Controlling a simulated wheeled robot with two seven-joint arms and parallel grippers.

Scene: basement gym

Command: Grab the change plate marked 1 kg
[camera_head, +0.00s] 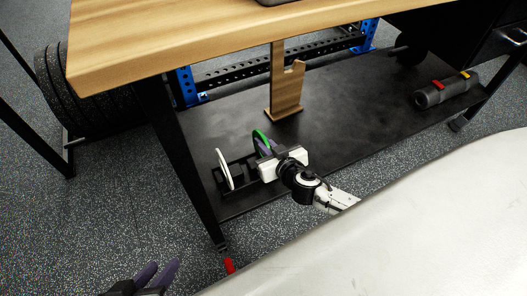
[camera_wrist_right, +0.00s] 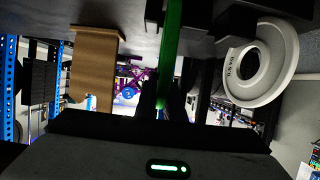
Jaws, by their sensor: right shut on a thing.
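A green change plate (camera_head: 260,137) stands upright in a small black rack (camera_head: 240,170) on the dark lower shelf. My right gripper (camera_head: 264,149) is shut on it. In the right wrist view the green plate (camera_wrist_right: 170,50) shows edge-on between the fingers, and no marking on it is readable. A white change plate (camera_head: 224,169) stands upright at the left end of the rack, apart from the gripper. It also shows in the right wrist view (camera_wrist_right: 279,62), with small lettering I cannot read surely. My left gripper (camera_head: 158,274) is empty at the bottom left, its purple fingers apart.
A wooden tabletop (camera_head: 170,45) overhangs the shelf (camera_head: 350,112). A wooden stand (camera_head: 284,85) rises behind the rack. A grey roll (camera_head: 445,90) lies at the shelf's right. A dark table leg (camera_head: 188,165) is left of the rack. The shelf's middle is clear.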

